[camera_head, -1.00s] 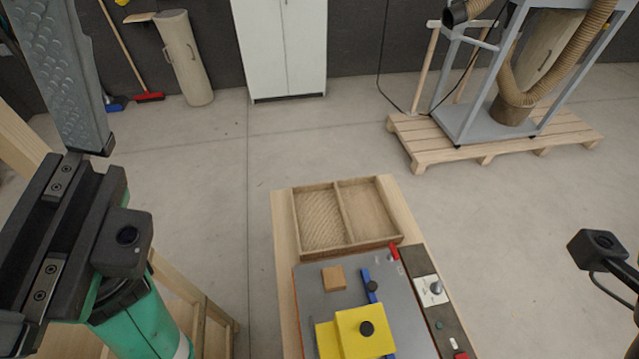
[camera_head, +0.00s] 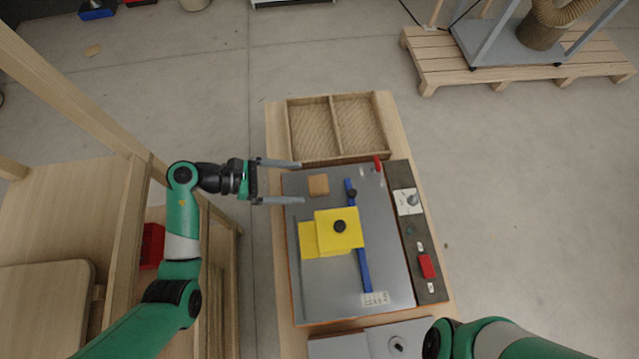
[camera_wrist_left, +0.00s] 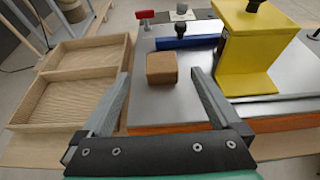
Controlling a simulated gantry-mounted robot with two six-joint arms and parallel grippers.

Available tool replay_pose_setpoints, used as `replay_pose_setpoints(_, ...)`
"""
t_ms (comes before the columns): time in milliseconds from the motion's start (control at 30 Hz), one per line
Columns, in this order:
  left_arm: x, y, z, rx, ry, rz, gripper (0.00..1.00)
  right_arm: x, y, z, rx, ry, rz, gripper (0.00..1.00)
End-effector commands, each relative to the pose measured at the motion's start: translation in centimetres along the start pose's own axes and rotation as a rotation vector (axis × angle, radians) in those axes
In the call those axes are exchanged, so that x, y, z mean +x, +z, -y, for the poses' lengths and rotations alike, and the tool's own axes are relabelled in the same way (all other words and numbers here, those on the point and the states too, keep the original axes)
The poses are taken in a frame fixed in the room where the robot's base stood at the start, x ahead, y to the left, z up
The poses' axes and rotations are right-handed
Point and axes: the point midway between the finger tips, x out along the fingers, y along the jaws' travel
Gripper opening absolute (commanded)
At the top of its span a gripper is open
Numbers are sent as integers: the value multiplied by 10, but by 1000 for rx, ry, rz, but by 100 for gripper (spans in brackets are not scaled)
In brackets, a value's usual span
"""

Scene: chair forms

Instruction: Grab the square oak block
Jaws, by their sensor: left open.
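The square oak block (camera_head: 318,185) is a small light-brown wooden piece. It lies on the grey metal machine table (camera_head: 325,285), near its upper left corner in the head view. It also shows in the left wrist view (camera_wrist_left: 161,68), ahead of and between the two fingers. My left gripper (camera_head: 300,182) is open, with its fingers pointing right toward the block. In the head view the fingertips end just short of the block, and nothing is between them. The left gripper also shows in the wrist view (camera_wrist_left: 160,82). My right arm enters at the bottom right; its gripper is out of view.
A yellow guard (camera_head: 340,230) with a black knob and a blue fence (camera_head: 358,250) stand just below and right of the block. A two-compartment wooden tray (camera_head: 333,128) lies beyond the table. A red switch (camera_head: 426,266) sits on the right panel.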

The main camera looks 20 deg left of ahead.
Motion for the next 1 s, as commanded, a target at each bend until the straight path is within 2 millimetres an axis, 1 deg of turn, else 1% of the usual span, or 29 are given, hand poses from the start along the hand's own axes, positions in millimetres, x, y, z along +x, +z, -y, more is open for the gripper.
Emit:
replay_pose_setpoints(33,10,-1,1,1,-4,0,98,-3,3,0,0,0,0,0)
replay_pose_setpoints(100,19,-1,0,1,-3,1,98,-4,4,0,0,0,0,0)
replay_pose_setpoints(300,26,0,0,1,0,1,98,-4,4,0,0,0,0,0)
replay_pose_setpoints(367,32,-1,1,1,-1,1,98,-6,5,0,0,0,0,0)
replay_pose_setpoints(500,57,-4,4,2,-3,1,98,-12,11,0,0,0,0,0)
replay_pose_setpoints(600,71,-3,3,2,-1,2,98,-14,13,0,0,0,0,0)
replay_pose_setpoints(700,76,-2,3,1,0,2,98,-14,13,0,0,0,0,0)
replay_pose_setpoints(867,76,-1,2,1,2,2,98,-14,12,0,0,0,0,0)
replay_pose_setpoints(933,75,-1,2,1,1,2,88,-14,12,0,0,0,0,0)
replay_pose_setpoints(1000,75,-1,2,1,1,2,76,-14,12,0,0,0,0,0)
